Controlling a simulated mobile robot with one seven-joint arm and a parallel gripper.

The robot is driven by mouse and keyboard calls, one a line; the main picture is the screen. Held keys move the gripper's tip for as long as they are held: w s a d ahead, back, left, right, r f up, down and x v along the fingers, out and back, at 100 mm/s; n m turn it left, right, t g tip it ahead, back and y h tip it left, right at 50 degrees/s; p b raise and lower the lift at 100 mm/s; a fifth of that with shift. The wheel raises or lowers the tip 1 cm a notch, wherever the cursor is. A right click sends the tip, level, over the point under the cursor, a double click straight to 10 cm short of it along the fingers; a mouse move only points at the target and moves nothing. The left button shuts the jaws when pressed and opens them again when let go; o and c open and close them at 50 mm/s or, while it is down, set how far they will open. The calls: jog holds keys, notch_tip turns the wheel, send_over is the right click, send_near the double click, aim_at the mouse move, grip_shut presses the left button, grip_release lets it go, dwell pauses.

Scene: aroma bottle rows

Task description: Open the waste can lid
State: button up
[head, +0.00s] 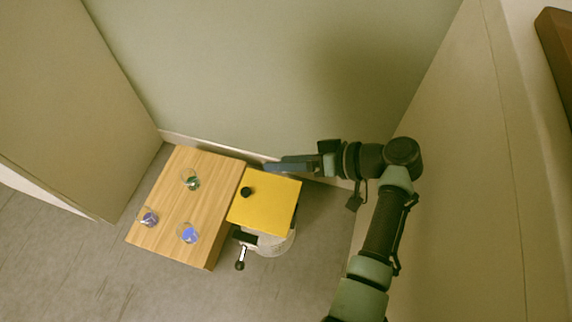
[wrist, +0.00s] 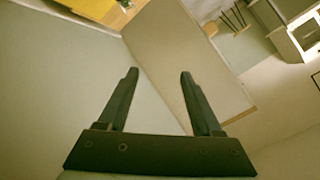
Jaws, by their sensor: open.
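The waste can stands against the right side of the wooden table in the head view. Its flat yellow lid (head: 265,207) with a black knob (head: 246,192) looks shut over the pale can body (head: 272,244). A small black lever-like part (head: 240,264) sticks out at its front. My gripper (head: 270,167) points left near the lid's back edge, apparently above it; the exact height is unclear. In the wrist view my gripper (wrist: 159,73) is open with nothing between its fingers. A yellow surface, likely the lid (wrist: 88,8), shows at the upper left there.
The wooden table (head: 170,215) holds one glass with green contents (head: 191,180) and two with blue contents (head: 149,217) (head: 188,233). A wall (head: 270,90) stands close behind my gripper, and a panel (head: 450,190) is on the right. Grey floor (head: 90,270) is free in front.

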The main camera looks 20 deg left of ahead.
jog(key=shift+r, duration=0.4)
